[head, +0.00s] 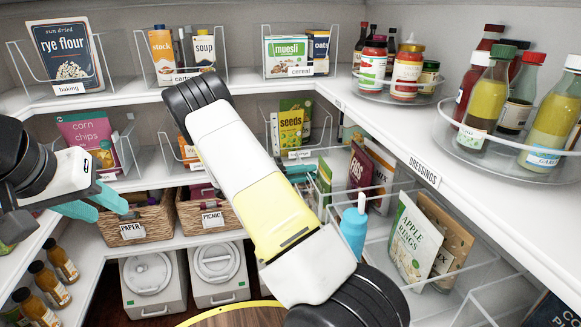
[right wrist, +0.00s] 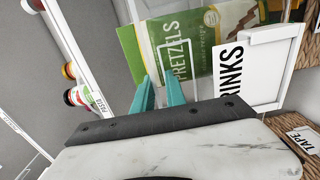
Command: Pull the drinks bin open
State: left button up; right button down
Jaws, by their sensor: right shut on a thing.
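The drinks bin shows in the right wrist view by its white label plate (right wrist: 270,72), lettered "DRINKS" and partly cut off by my gripper. A white wire handle stands beside the plate. My right gripper (right wrist: 162,85) has its teal fingers close together at this wire, shut on the handle. A green pretzels bag (right wrist: 185,50) is right behind the fingers. In the head view my right arm crosses the middle and hides most of the bin; only a teal finger (head: 300,171) shows past it. My left gripper (head: 112,212) is open and empty at the left, before the paper basket.
Wicker baskets (head: 133,229) and white lidded containers (head: 215,270) stand below. Turntables with bottles (head: 482,150) and jars stand on the right shelf.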

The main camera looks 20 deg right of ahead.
jog(key=c, duration=1.4)
grip_release()
jog(key=shift+o, duration=0.2)
jog(key=a, duration=0.7)
jog(key=shift+w+a, duration=0.4)
jog(key=shift+w, duration=0.05)
